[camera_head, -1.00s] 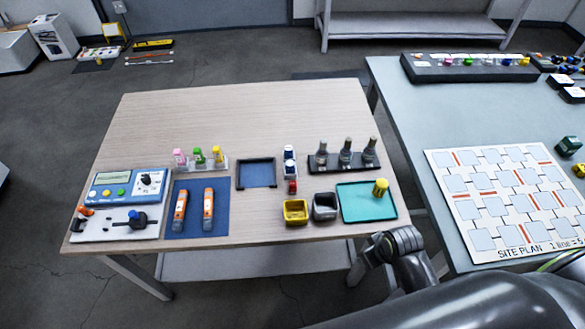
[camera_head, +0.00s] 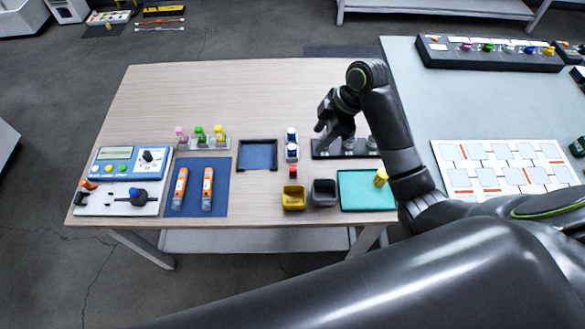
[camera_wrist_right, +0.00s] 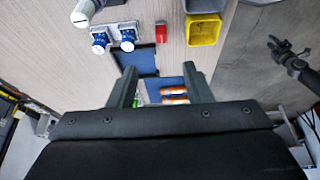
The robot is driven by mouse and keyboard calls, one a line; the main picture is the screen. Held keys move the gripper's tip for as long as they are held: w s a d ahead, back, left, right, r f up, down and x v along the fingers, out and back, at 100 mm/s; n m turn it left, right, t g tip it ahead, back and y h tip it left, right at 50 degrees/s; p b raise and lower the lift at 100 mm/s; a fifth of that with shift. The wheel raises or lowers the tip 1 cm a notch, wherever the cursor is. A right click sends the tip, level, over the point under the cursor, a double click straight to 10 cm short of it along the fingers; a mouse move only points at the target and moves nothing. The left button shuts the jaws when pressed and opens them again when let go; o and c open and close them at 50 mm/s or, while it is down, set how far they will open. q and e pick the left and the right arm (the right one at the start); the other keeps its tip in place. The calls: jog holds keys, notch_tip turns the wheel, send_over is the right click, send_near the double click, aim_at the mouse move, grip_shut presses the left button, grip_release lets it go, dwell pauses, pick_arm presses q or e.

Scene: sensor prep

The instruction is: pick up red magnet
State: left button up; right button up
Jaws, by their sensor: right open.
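The red magnet (camera_head: 293,171) is a small red block on the wooden table, between the blue-and-white bottles and the yellow bin. It also shows near the top middle of the right wrist view (camera_wrist_right: 161,34). My right gripper (camera_head: 321,127) is open and empty above the table, over the left end of the dark rack and behind and to the right of the magnet. Its two fingers are apart in the wrist view (camera_wrist_right: 160,82), not touching the magnet. A dark jointed part, apparently my left gripper (camera_wrist_right: 285,48), shows at the right of the wrist view; its jaws are unclear.
A yellow bin (camera_head: 293,198) and a grey bin (camera_head: 324,194) stand just in front of the magnet. Blue-and-white bottles (camera_head: 291,140) stand close behind it. The dark rack (camera_head: 360,150) is partly hidden by my arm. The table's back left is clear.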

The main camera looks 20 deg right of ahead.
jog(key=p, duration=0.1)
send_near(294, 168)
jog(key=x, duration=0.5)
jog(key=shift+d+f, duration=0.1)
jog(key=shift+f, duration=0.4)
jog(key=shift+p+x, duration=0.5)
jog(key=shift+x, duration=1.85)
jog(key=shift+a+r, duration=0.1)
jog(key=shift+a, duration=0.1)
grip_shut()
notch_tip(294, 168, up, 10)
jog(key=shift+b, duration=0.3)
